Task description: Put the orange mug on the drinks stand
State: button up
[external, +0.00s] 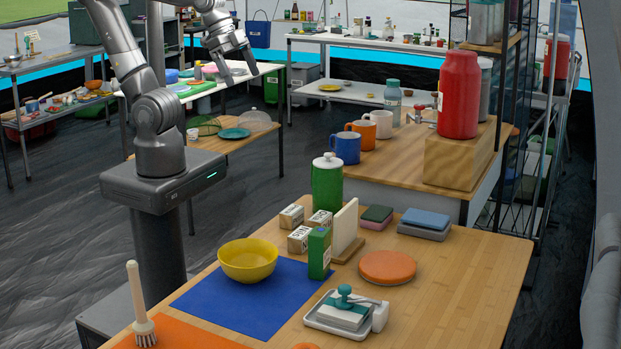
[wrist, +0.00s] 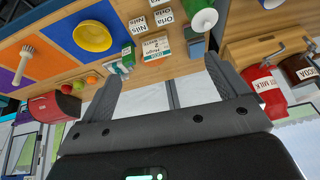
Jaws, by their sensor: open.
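The orange mug (external: 368,131) stands upright on a wooden-topped counter, between a blue mug (external: 344,149) and a white mug (external: 381,123). Beside them, a wooden block (external: 455,162) on the same counter bears a red dispenser (external: 458,95); this looks like the drinks stand, though no label shows in the external view. The wrist view shows a red dispenser marked hot milk (wrist: 270,92); I make out no mugs there. My gripper (external: 240,78) is raised at the upper left, open and empty, well apart from the mugs. Its spread fingers (wrist: 163,70) show in the wrist view.
The near table holds a yellow bowl (external: 248,260), a green canister (external: 327,186), small cartons, an orange disc (external: 387,267) and a tray with a teal-handled item (external: 345,308). A table with a teal plate (external: 234,133) stands below my gripper. Dark floor lies between the tables.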

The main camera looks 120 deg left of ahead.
jog(key=s+d, duration=0.1)
jog(key=s+f, duration=0.1)
jog(key=s+d, duration=0.1)
jog(key=s, duration=0.1)
jog(key=shift+d+f, duration=0.15)
jog(key=shift+d, duration=0.15)
